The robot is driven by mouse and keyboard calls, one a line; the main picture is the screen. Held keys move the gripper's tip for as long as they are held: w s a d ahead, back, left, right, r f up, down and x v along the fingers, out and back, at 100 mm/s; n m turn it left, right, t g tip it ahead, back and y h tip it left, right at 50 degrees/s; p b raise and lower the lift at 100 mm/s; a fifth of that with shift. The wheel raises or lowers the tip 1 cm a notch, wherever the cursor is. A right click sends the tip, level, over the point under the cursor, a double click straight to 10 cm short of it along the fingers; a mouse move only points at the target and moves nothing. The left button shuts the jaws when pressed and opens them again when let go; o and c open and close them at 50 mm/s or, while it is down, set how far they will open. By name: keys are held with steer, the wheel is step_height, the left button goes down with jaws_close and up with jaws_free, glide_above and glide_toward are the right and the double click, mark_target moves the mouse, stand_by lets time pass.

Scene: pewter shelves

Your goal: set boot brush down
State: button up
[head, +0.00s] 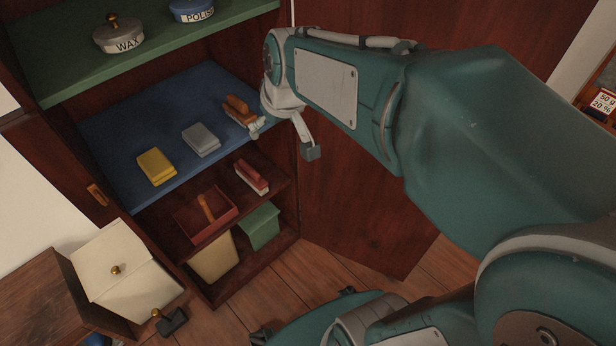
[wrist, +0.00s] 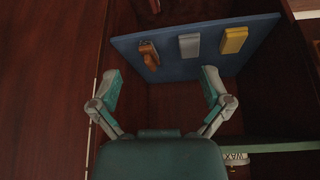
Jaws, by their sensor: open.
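A brown brush (head: 238,110), which looks like the boot brush, rests on the blue shelf (head: 130,125) at its right end. It also shows in the wrist view (wrist: 149,55), ahead of the fingers and on the left side of the gap between them. My gripper (head: 283,140) is in front of the right end of that shelf, close to the brush. In the wrist view my gripper (wrist: 161,75) has its two fingers wide apart with nothing between them. The brush's far side is hidden.
A grey block (head: 201,139) and a yellow block (head: 156,166) lie left of the brush. A green shelf (head: 150,50) above bears a wax tin (head: 118,35) and a polish tin (head: 191,10). Below are a red brush (head: 252,178) and a red tray (head: 190,236). The cabinet door (head: 350,210) stands at right.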

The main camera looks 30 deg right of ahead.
steer(key=s+m, duration=0.1)
steer(key=s, duration=1.3)
steer(key=shift+s+m+t+h, duration=0.3)
steer(key=shift+s, duration=0.05)
steer(key=shift+a, duration=0.1)
